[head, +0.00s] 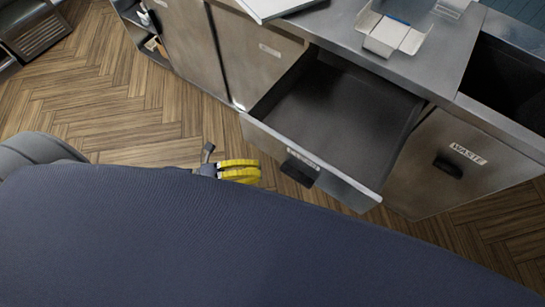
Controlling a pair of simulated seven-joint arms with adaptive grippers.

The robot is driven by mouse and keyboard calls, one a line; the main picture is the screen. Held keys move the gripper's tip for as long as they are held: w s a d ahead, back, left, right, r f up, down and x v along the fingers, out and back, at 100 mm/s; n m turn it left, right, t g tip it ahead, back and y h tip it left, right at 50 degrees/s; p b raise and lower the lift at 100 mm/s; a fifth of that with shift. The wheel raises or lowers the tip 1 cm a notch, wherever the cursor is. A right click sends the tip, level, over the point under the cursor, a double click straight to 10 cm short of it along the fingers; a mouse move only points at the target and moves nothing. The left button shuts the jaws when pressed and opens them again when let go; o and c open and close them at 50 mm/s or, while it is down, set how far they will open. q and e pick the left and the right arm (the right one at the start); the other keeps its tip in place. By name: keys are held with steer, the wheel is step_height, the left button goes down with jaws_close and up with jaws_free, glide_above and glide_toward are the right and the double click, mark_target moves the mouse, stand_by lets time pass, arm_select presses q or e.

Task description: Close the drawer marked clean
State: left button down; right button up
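An open metal drawer (312,157) sticks out from the counter, with an empty-looking dark interior. Its front has a black handle (299,170) and a small pale label that is too small to read surely. My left gripper (258,171), with yellow fingers, is just left of the drawer front, near its left end, and appears empty. Its fingers lie close together in this view, so whether they are open or shut is unclear. I cannot tell whether it touches the drawer. My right gripper is not in view.
A closed front marked WASTE (467,153) with a black handle is right of the open drawer. The metal counter (335,25) holds an open white box (392,33). Closed cabinet doors (255,57) are on the left. Wood floor (110,90) is clear at left.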

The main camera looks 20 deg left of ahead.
mark_target(287, 156)
arm_select(q)
steer(key=shift+w+d, duration=0.5)
steer(key=shift+w, duration=0.3)
steer(key=shift+w+d, duration=0.55)
steer(key=shift+w, duration=0.3)
steer(key=shift+w+d, duration=0.5)
steer(key=shift+w, duration=0.3)
